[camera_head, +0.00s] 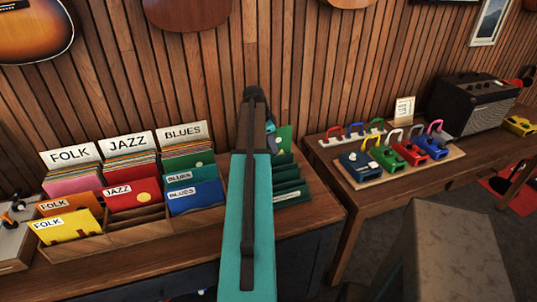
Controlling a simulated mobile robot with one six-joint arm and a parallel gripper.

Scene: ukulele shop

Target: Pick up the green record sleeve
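A green record sleeve (286,138) with a pale design shows just right of my arm, at the back of the rack and partly hidden by the arm. Another green sleeve (188,161) stands at the front of the back BLUES stack. Several dark green sleeves or dividers (290,184) stand in the rack's right section. My teal arm reaches up the middle of the view and covers part of the rack.
The wooden record rack (137,231) holds FOLK, JAZZ and BLUES sleeves on a counter against a slatted wall. At right, a wooden table (390,197) bears a tray of colourful pedals (410,153) and an amplifier (468,104). A brown stool (440,240) stands in front. Guitars hang above.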

